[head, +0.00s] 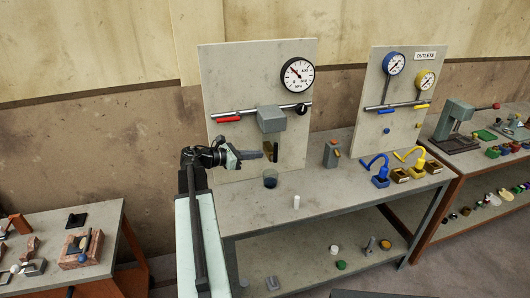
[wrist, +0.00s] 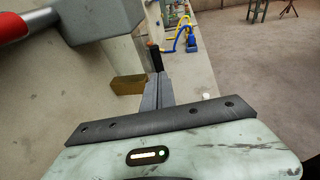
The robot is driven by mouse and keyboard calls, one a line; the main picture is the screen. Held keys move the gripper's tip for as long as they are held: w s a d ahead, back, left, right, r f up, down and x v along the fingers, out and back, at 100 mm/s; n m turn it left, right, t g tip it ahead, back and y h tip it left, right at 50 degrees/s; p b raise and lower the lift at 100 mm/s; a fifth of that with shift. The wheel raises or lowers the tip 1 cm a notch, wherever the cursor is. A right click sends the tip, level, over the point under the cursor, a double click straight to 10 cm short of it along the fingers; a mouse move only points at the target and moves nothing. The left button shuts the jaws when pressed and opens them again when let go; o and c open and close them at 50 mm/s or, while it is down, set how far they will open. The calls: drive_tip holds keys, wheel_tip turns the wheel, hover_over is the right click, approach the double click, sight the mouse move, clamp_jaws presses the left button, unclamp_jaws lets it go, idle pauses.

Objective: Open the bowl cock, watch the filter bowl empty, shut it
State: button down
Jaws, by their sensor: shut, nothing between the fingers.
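The filter's grey head (head: 271,119) is on the upright panel, with an amber filter bowl (head: 276,148) under it, partly hidden by my gripper. The wrist view shows the grey head (wrist: 97,18) at upper left and the amber bowl (wrist: 128,85) left of my fingers. My gripper (head: 262,154) is shut and empty, close in front of the bowl; its fingers (wrist: 160,90) show together in the wrist view. A dark upright piece (wrist: 154,58) stands just beyond the fingertips; I cannot tell whether it is the cock. A dark glass cup (head: 270,181) stands on the bench below.
A red-handled valve (head: 229,119) and pressure gauge (head: 297,75) are on the same panel. A white cylinder (head: 296,202) and grey block (head: 332,153) stand on the bench. Blue (head: 376,168) and yellow (head: 413,157) hose fittings lie farther right. The front bench top is mostly clear.

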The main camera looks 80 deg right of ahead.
drive_tip(key=p+v, duration=0.2)
drive_tip(key=v, duration=0.7)
drive_tip(key=shift+r, duration=0.4)
drive_tip(key=shift+s+d, duration=0.15)
